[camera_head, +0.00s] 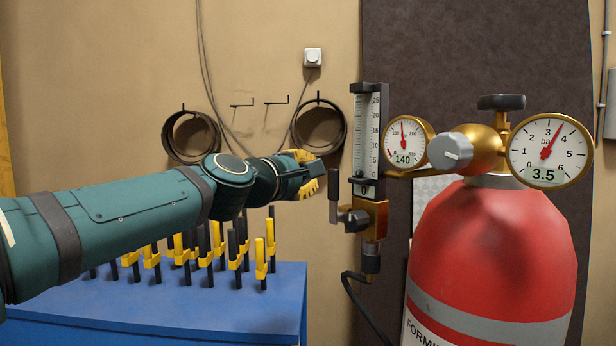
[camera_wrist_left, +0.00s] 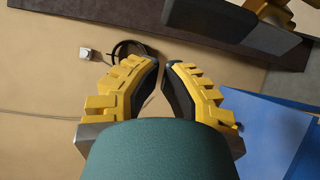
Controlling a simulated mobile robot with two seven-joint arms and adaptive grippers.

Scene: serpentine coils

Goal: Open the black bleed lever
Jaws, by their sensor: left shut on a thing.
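The black bleed lever (camera_head: 334,186) stands upright at the left side of the brass valve block (camera_head: 374,217), below the flow tube (camera_head: 367,130). My left gripper (camera_head: 319,178) reaches in from the left, its yellow fingers at the lever's upper part. It is shut on the lever, though the contact is partly hidden by the hand. In the left wrist view the fingertips of my left gripper (camera_wrist_left: 163,65) lean together with a narrow gap between them. A dark rounded bar (camera_wrist_left: 209,18) lies just past them; I cannot tell which part it is. My right gripper is out of view.
A red gas cylinder (camera_head: 490,260) with two round gauges, the left (camera_head: 407,143) near 140 and the right (camera_head: 548,151) near 3.5, fills the right. A blue bench (camera_head: 200,308) with several yellow-and-black clamps lies below my arm. A black hose (camera_head: 366,303) hangs under the valve.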

